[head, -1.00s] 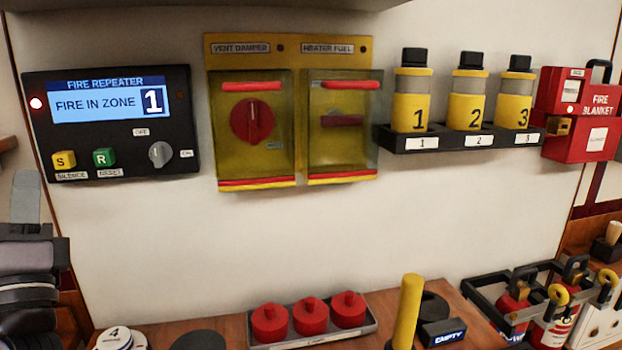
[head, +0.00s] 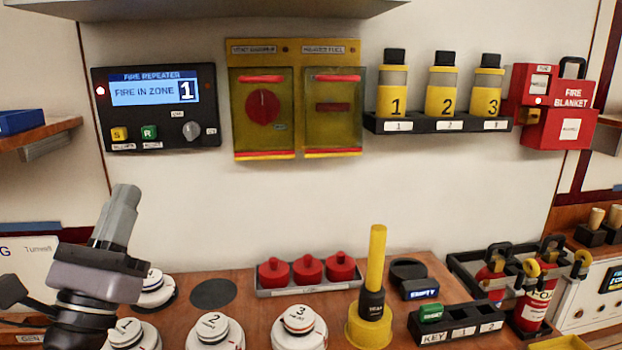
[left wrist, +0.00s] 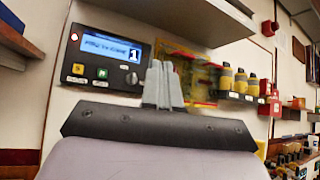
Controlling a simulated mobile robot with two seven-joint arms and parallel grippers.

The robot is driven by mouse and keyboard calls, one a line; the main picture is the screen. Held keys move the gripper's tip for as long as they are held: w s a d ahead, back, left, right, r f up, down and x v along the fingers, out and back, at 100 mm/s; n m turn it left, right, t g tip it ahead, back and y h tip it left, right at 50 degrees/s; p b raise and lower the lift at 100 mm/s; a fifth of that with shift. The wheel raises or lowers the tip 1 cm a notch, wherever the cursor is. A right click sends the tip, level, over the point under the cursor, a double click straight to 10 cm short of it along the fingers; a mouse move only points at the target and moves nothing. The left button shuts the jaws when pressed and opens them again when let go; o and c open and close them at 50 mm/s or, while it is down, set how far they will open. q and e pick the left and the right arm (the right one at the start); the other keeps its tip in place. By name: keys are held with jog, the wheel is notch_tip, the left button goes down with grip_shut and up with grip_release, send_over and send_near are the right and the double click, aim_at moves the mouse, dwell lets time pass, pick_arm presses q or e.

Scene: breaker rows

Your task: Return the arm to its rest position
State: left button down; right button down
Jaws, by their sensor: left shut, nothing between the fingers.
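My left gripper (head: 122,205) is raised over the left part of the wooden counter in the head view, its grey fingers together and empty, pointing up. It is apart from the wall panels and hides part of a white disc-shaped unit behind it. In the left wrist view its fingers (left wrist: 162,82) are closed in front of the wall. My right gripper is not in view.
A fire repeater panel (head: 155,107), a yellow two-cover switch box (head: 295,48) and a bottle rack (head: 437,124) are on the wall. White numbered units (head: 214,332), red knobs (head: 308,268) and a yellow-handled tool (head: 376,260) stand on the counter (head: 245,285).

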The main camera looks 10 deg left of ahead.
pick_arm(q)
jog(key=d+f+m+g+h, duration=0.9)
jog(key=f+m, duration=0.3)
jog(key=m, duration=0.7)
jog(key=s+d+f+m+g+y, duration=0.1)
jog(key=s+d+f+m+g, duration=0.15)
jog(key=f+m, duration=0.35)
jog(key=s+d+f+m+g+y, duration=0.1)
jog(key=s+f+m+g, duration=0.2)
jog(key=f, duration=0.5)
jog(key=s+a+f+m+g+y, duration=0.3)
jog(key=s+f+m+g+y, duration=0.15)
jog(key=s+f, duration=0.25)
jog(key=s+a+f+m+g+y, duration=0.3)
jog(key=s+a+f+m+g, duration=0.15)
jog(key=s+f, duration=0.25)
jog(key=w+d+f+m+t+h+p, duration=0.1)
jog(key=w+d+f+t+h, duration=0.1)
jog(key=w+f+t, duration=0.4)
jog(key=shift+w+d+f+t, duration=0.4)
jog(key=shift+d+f+t, duration=0.15)
jog(key=shift+d+f, duration=0.3)
